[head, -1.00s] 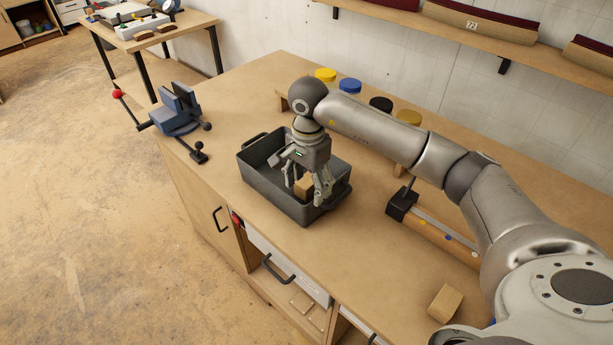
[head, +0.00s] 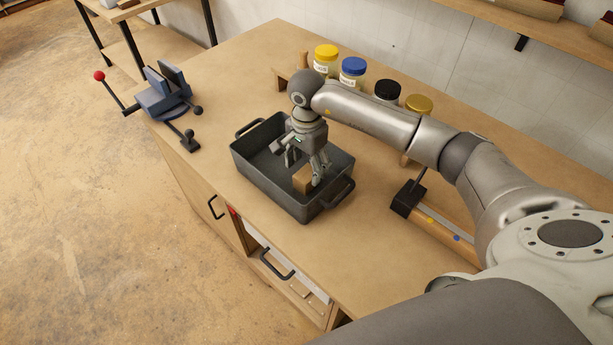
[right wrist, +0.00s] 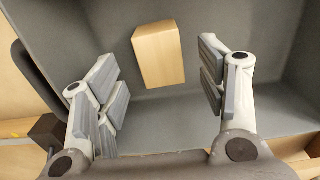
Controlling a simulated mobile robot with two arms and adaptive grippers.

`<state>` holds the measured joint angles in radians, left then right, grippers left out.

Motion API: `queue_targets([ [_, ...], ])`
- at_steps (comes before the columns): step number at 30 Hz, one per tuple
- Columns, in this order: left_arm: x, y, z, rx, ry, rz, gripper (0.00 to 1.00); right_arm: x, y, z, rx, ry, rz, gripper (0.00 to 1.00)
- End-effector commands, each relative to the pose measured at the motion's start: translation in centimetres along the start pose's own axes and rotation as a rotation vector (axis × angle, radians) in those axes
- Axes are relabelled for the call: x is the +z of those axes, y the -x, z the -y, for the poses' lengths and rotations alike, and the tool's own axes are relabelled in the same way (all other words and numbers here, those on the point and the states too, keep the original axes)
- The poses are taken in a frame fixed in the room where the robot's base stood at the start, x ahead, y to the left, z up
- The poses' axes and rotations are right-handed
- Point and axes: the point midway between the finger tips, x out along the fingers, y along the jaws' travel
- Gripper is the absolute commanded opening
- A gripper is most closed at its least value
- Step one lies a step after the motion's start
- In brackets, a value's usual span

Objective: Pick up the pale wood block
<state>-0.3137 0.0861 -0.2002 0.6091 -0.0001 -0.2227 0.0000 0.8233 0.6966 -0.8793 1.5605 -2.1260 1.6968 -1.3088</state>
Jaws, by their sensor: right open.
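The pale wood block (head: 302,179) lies inside the dark grey tray (head: 245,167) on the workbench, near the tray's right end. In the right wrist view the block (right wrist: 158,54) sits on the tray floor, beyond the fingertips and between their lines. My right gripper (head: 303,167) reaches down into the tray and is open, with its fingers (right wrist: 163,88) spread wide and nothing between them. It partly hides the block in the head view. I cannot tell from these views whether a finger touches the block. My left gripper is not in view.
A blue vise (head: 164,97) stands at the bench's left edge. Jars with yellow (head: 326,53), blue (head: 353,67) and black (head: 387,91) lids stand behind my right arm. A clamp (head: 408,197) lies to the tray's right. Bench in front of the tray is narrow.

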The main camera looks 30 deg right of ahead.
Motion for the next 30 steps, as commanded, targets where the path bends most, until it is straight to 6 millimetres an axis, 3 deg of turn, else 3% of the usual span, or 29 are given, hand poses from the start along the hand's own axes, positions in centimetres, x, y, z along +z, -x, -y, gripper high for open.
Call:
queue_targets([
  [5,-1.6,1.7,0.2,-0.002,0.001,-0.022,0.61,0.1,-2.4,-0.1,0.006,-0.002,0.003,0.65],
  [9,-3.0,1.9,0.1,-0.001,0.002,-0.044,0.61,0.1,-4.2,0.0,0.002,-0.001,0.002,0.65],
  [18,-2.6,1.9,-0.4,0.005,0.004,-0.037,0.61,0.0,-4.8,0.0,0.001,0.0,0.0,0.64],
  [30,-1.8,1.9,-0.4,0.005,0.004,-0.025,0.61,0.0,-4.8,0.0,0.0,0.0,0.0,0.16],
])
